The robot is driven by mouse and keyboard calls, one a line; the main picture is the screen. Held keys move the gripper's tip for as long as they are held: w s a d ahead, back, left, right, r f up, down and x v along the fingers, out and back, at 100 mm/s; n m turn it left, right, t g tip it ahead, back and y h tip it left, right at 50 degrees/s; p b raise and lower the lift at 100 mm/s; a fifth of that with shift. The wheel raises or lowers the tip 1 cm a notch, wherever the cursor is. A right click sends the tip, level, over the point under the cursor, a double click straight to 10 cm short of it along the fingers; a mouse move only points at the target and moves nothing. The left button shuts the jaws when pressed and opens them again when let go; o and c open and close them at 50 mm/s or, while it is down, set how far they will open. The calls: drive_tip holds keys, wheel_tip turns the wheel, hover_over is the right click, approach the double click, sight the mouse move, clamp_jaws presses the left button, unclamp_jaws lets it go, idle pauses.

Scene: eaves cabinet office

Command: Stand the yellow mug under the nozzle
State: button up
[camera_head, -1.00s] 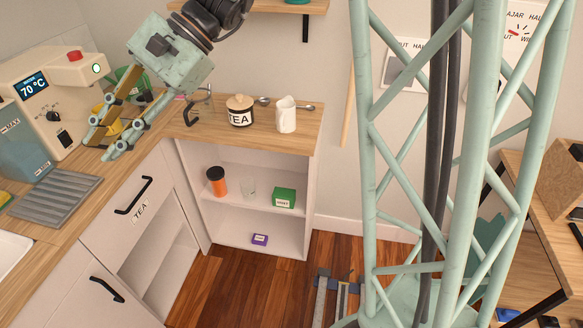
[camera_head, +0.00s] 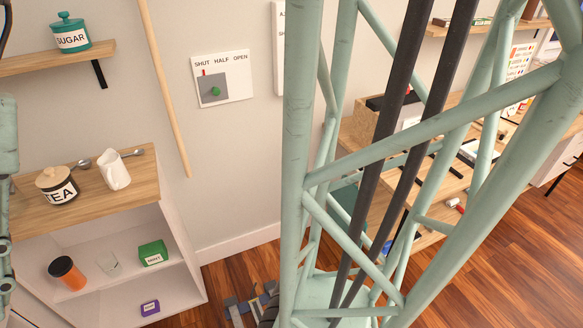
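Only a sliver of my pale green gripper (camera_head: 5,268) shows at the left edge of the head view, with finger joints pointing down. Whether it is open or shut is cut off by the frame. The yellow mug and the machine with the nozzle are outside the current view. In the earlier head view, something yellow was between or just behind the gripper's fingers, in front of the machine; whether it was held is unclear.
The counter end (camera_head: 140,190) holds a TEA jar (camera_head: 57,187), a white jug (camera_head: 114,171) and spoons. Below are an orange-and-black container (camera_head: 67,273), a glass (camera_head: 109,264), a green box (camera_head: 153,253) and a purple box (camera_head: 150,308). A SUGAR jar (camera_head: 71,35) stands on a shelf.

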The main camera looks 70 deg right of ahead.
drive_tip(key=s+d+r+n+t+h, duration=0.1)
drive_tip(key=s+d+n+t+h, duration=0.3)
drive_tip(key=s+d, duration=0.8)
drive_tip(key=shift+s+d+r+n+h, duration=0.35)
drive_tip(key=shift+d+h, duration=0.45)
drive_tip(key=shift+d, duration=0.55)
drive_tip(key=shift+f, duration=0.1)
